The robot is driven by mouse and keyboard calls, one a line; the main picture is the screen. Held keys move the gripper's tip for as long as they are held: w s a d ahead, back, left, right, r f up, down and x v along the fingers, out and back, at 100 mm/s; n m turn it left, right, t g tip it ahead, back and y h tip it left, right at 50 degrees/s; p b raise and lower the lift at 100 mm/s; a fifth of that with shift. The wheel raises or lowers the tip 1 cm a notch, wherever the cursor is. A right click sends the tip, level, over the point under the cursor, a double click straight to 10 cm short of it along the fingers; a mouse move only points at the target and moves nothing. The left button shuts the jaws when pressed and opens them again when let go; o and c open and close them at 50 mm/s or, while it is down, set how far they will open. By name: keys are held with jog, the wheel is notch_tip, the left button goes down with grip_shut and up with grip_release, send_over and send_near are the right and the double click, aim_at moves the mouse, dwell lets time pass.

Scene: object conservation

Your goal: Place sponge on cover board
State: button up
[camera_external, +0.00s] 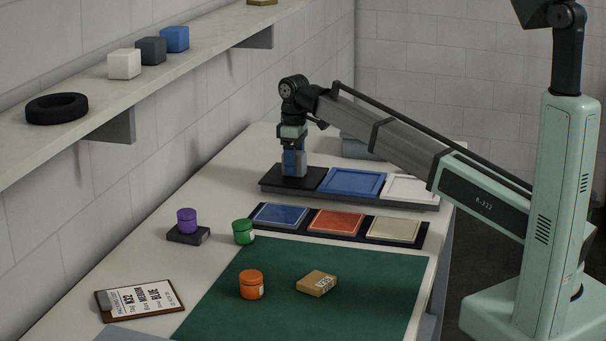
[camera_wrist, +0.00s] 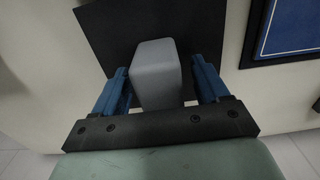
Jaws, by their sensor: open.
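A grey, soft-edged block (camera_wrist: 157,75), which looks like the sponge, stands between my gripper's two blue fingers in the wrist view. My gripper (camera_wrist: 160,68) is open, with a finger on each side of the block and visible gaps beside it. The block is over a dark square panel (camera_wrist: 103,30). In the external view my gripper (camera_external: 294,167) points down over the left end of a black tray (camera_external: 270,183). That tray also holds a blue panel (camera_external: 352,181) and a white panel (camera_external: 408,188). I cannot tell which surface is the cover board.
A second black rack holds blue (camera_external: 281,215), red (camera_external: 337,222) and cream (camera_external: 394,229) panels. Orange (camera_external: 251,285), green (camera_external: 243,231) and purple (camera_external: 187,220) jars, a small carton (camera_external: 317,283) and a clipboard (camera_external: 139,299) stand nearer. The green mat (camera_external: 345,258) has free room.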

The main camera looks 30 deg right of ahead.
notch_tip(320, 180, up, 12)
jog(key=shift+f, duration=0.1)
dwell(0.4)
